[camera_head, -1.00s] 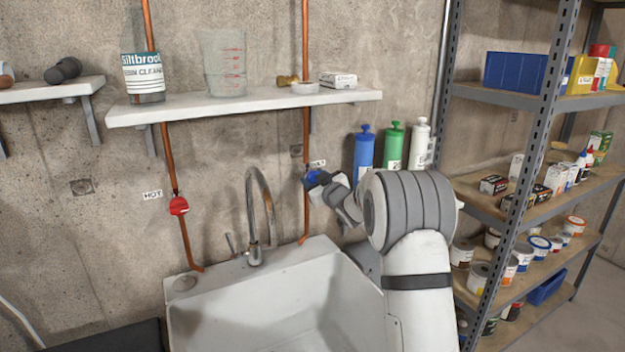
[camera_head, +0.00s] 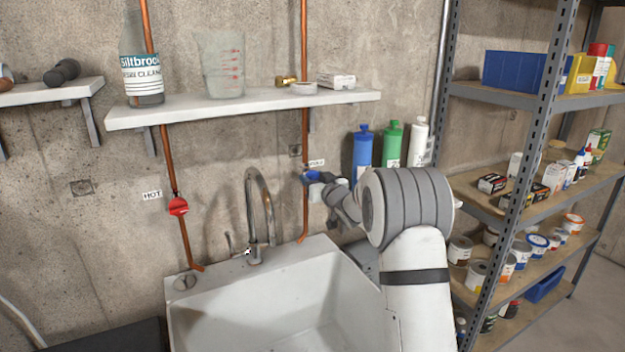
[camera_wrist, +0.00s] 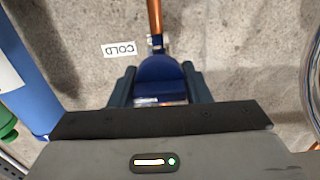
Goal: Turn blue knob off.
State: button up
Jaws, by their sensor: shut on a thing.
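The blue knob (camera_head: 312,176) is on the right copper pipe, by a small label, above the right side of the sink. In the wrist view the blue knob (camera_wrist: 158,75) sits between the two dark fingers, below the copper pipe and beside a "COLD" label (camera_wrist: 124,48). My gripper (camera_head: 322,184) reaches the knob from the right. In the wrist view my gripper (camera_wrist: 158,88) is shut on the knob, a finger on each side. The knob's lower part is hidden by the gripper body.
A red knob (camera_head: 178,206) is on the left pipe by a "HOT" label. The faucet (camera_head: 262,210) stands left of my gripper over the white sink (camera_head: 215,313). A shelf (camera_head: 250,106) is above. Blue, green and white bottles stand behind my arm; a metal rack is at right.

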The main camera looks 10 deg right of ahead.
jog(key=shift+f, duration=0.45)
jog(key=o, duration=0.8)
jog(key=shift+r, duration=0.1)
jog(key=shift+o, duration=0.7)
jog(key=shift+r, duration=0.2)
jog(key=b+v, duration=0.1)
jog(key=v, duration=0.6)
jog(key=shift+s+d+b, duration=0.15)
jog(key=shift+s+b, duration=0.2)
jog(key=shift+b, duration=0.05)
